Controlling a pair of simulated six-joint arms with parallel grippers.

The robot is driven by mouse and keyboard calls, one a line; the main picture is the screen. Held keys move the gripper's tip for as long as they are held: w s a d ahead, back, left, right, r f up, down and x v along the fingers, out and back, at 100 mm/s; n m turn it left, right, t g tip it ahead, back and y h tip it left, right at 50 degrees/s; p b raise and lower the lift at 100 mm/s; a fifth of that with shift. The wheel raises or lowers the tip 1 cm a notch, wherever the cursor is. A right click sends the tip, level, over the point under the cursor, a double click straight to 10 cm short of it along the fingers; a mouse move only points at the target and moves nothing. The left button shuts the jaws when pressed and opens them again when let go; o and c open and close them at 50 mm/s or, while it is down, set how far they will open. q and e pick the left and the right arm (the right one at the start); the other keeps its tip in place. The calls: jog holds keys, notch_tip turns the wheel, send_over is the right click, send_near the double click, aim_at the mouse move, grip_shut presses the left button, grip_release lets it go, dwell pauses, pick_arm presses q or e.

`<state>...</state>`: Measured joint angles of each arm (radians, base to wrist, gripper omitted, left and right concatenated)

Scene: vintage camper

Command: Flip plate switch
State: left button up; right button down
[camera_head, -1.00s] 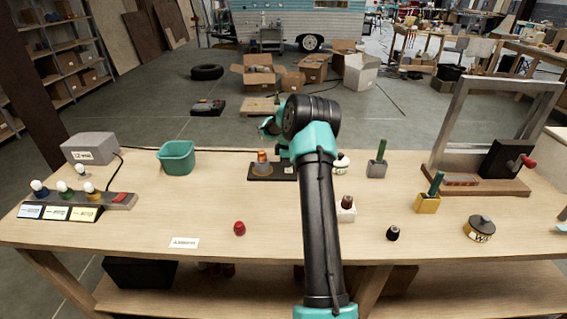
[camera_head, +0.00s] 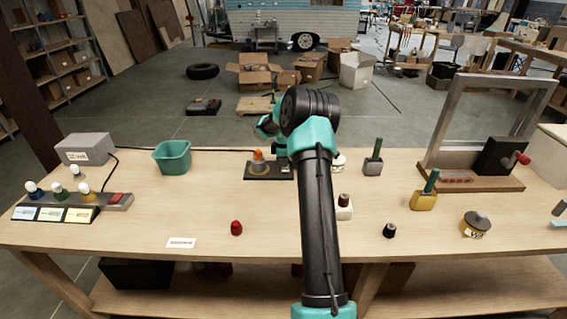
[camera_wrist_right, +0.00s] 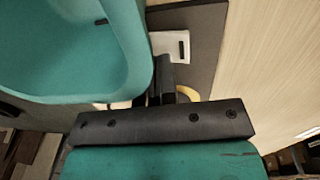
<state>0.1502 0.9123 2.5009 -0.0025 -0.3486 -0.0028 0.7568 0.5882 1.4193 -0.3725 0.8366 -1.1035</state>
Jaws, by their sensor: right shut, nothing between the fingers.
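A dark plate (camera_head: 256,173) with an orange lamp (camera_head: 257,156) lies near the back middle of the table. My right arm covers the plate's right end in the head view. In the right wrist view the dark plate (camera_wrist_right: 207,28) carries a white piece (camera_wrist_right: 165,45) with a dark mark. My right gripper (camera_wrist_right: 165,80) is shut and empty, with its dark fingertips over the plate close to the white piece. Whether they touch it I cannot tell. A pale curved part (camera_wrist_right: 188,93) shows beside the fingers. The left gripper is not in view.
A teal bin (camera_head: 173,158) stands left of the plate, and a grey box (camera_head: 85,148) farther left. A red knob (camera_head: 236,228) lies in front.

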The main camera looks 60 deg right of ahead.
notch_tip(320, 180, up, 14)
jog(key=d, duration=0.1)
jog(key=shift+w+d+f, duration=0.2)
jog(key=shift+w, duration=0.25)
